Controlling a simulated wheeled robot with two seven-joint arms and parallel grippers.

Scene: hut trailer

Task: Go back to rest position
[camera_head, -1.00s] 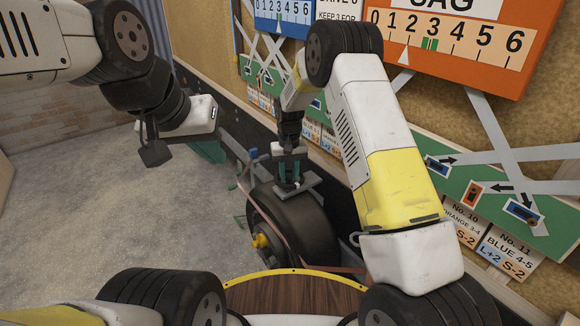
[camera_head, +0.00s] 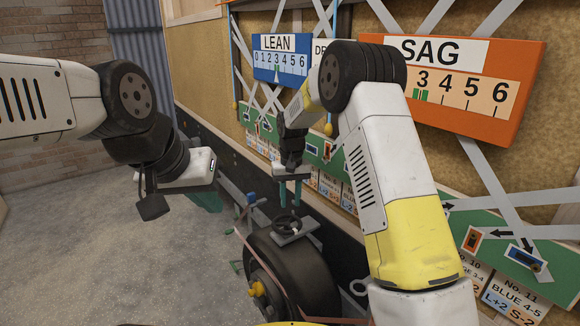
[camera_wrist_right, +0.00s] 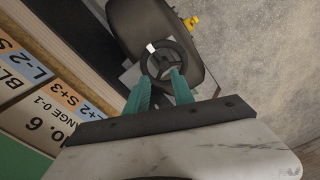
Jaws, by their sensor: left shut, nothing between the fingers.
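My left gripper (camera_head: 207,200) is at the end of the arm from the left, over the floor. Only a teal part of it shows below the white wrist, and its fingertips are mostly hidden; it appears shut and empty. My right gripper (camera_head: 290,194) points down with two teal fingers apart and nothing held. It is just above a small dark handwheel (camera_head: 286,224) on a grey plate. The right wrist view shows the open fingers (camera_wrist_right: 160,80) with the handwheel (camera_wrist_right: 168,60) beyond them, apart from it.
A board wall with a blue LEAN scale (camera_head: 281,58), an orange SAG scale (camera_head: 478,85) and cards runs close along the right. Grey floor (camera_head: 110,260) is open at left.

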